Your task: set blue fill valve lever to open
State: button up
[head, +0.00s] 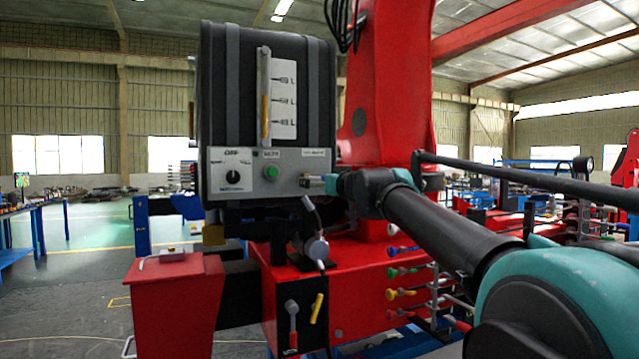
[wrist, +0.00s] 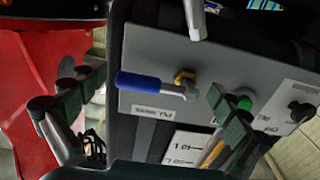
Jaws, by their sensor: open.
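The blue fill valve lever (wrist: 150,83) shows in the wrist view. Its blue handle points left in the picture and its metal end lies near a brass fitting (wrist: 185,76) on the grey control panel (wrist: 240,65). A small white label (wrist: 158,113) sits beside the handle. My gripper (wrist: 148,92) is open, with one finger on the left and one on the right of the lever; I see no clear contact. In the head view my gripper (head: 330,184) is at the right end of the panel (head: 205,180), and the lever cannot be made out there.
A green button (head: 271,171) and a black rotary selector (head: 233,176) are on the same panel. The dark tank (head: 222,100) with a level gauge (head: 265,100) stands above it. The red crane column (head: 390,90) rises behind my arm. Several coloured levers (head: 400,272) are lower right.

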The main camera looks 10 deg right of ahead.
jog(key=shift+w+a, duration=0.1)
jog(key=shift+w, duration=0.3)
jog(key=c, duration=1.6)
